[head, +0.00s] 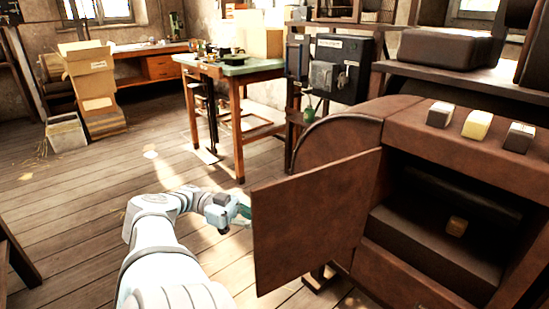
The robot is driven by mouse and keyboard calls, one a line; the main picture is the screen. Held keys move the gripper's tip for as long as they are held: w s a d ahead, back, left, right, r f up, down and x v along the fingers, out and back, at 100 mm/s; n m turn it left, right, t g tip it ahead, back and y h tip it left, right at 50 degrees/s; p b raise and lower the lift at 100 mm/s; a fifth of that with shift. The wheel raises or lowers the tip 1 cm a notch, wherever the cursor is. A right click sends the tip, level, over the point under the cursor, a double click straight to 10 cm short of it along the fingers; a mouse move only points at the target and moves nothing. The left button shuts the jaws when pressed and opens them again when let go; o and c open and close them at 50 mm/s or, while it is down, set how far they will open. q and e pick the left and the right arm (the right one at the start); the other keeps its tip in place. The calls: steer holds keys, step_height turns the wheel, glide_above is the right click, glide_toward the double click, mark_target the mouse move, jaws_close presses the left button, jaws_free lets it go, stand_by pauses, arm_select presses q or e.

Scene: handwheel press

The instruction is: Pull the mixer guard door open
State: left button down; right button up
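The mixer guard door (315,222) is a flat brown panel, swung out from the front of the brown mixer (405,255). It stands open at a wide angle, and the dark interior (445,235) shows to its right. My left gripper (242,210) is at the door's free left edge, near mid-height. Its fingertips are small and partly hidden by the door edge, so I cannot tell whether they grip or touch it. No handle is visible on the side of the door facing me. My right gripper is not in view.
A green-topped workbench (240,68) stands behind, with cardboard boxes (92,85) at the far left. The wooden floor (80,205) left of my arm is mostly clear.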

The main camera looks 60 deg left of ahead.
arm_select(q)
steer(key=shift+a, duration=0.25)
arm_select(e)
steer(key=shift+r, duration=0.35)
arm_select(q)
steer(key=c, duration=1.6)
jaws_free()
steer(key=shift+c, duration=0.2)
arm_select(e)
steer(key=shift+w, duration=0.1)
